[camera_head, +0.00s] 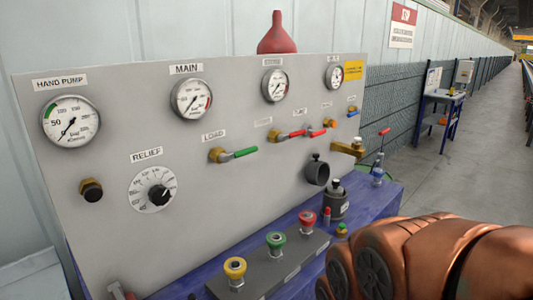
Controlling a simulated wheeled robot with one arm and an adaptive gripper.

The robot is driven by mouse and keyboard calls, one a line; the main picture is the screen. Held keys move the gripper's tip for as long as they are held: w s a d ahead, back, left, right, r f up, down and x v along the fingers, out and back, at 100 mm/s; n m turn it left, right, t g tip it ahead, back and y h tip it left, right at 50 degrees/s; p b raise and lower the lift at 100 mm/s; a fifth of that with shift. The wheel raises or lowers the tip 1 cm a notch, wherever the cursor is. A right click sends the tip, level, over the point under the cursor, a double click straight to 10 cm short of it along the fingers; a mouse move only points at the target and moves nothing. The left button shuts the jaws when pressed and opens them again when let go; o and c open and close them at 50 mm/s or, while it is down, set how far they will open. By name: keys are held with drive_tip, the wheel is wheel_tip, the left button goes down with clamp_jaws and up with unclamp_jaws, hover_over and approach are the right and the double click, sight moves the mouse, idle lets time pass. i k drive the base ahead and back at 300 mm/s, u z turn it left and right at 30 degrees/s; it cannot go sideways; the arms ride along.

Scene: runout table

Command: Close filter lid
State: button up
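A dark grey round cup-shaped part (317,173) with a small knob on its upper side is at the lower right of the grey panel. Its round face is turned toward the front. A grey canister (336,204) with a narrower top stands just below and to the right of it on the blue bench. I cannot tell for sure which of these is the filter lid, or how it is hinged. My copper-coloured arm fills the lower right corner. My gripper is not in view.
The upright panel (120,110) carries gauges, a relief knob (152,189) and valve levers. Yellow, green and red fittings (275,242) stand on a grey block in front. A red funnel-shaped object (277,35) is behind the panel. Open floor (460,165) lies to the right.

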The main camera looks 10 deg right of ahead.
sight(318, 172)
drive_tip(key=u, duration=2.25)
drive_tip(key=k, duration=0.9)
drive_tip(key=z, duration=1.2)
drive_tip(key=i, duration=0.5)
